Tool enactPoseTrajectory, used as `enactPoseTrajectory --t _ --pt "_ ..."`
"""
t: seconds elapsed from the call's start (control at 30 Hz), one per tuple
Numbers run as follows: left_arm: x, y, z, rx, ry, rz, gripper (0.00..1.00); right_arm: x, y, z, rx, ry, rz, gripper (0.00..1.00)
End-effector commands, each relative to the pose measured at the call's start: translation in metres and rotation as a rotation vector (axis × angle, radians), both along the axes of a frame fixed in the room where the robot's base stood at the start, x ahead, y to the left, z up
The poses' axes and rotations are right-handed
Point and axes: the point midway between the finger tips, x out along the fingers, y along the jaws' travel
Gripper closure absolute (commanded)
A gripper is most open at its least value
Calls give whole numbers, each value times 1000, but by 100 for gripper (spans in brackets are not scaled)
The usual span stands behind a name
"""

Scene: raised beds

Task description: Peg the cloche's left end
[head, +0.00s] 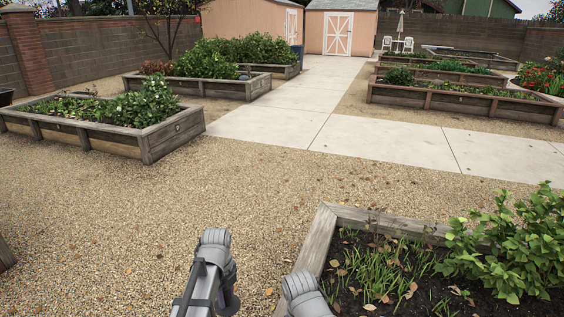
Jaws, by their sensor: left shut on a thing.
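No cloche and no peg can be made out in the head view. My left gripper (230,300) shows only in part, as a dark piece beside the grey arm link at the bottom edge. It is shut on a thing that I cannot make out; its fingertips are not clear. The gripper is over gravel, left of the near raised bed (318,240). A second grey arm part of mine overlaps that bed's left corner. My right gripper is not in view.
The near bed holds soil, grassy shoots (380,270), dry leaves and a leafy bush (508,245). Open gravel (120,220) lies to the left and ahead. A pale paved path (270,118) runs beyond it. Another planted bed (95,135) stands at the far left.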

Motion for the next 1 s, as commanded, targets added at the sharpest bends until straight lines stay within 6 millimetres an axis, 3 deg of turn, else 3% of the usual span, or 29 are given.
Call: enactPoseTrajectory --t 0.03,0.2,0.53,0.6,0.73,1.0 --pt "0 0 24 0 0 0 100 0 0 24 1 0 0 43" --pt "0 0 44 0 0 0 100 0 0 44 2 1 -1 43" --pt "0 0 43 0 0 0 100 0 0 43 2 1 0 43" --pt "0 0 43 0 0 0 100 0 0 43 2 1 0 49" --pt "1 -2 43 0 0 -3 100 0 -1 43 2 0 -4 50" --pt "7 -29 43 0 0 -50 100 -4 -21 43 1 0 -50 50"
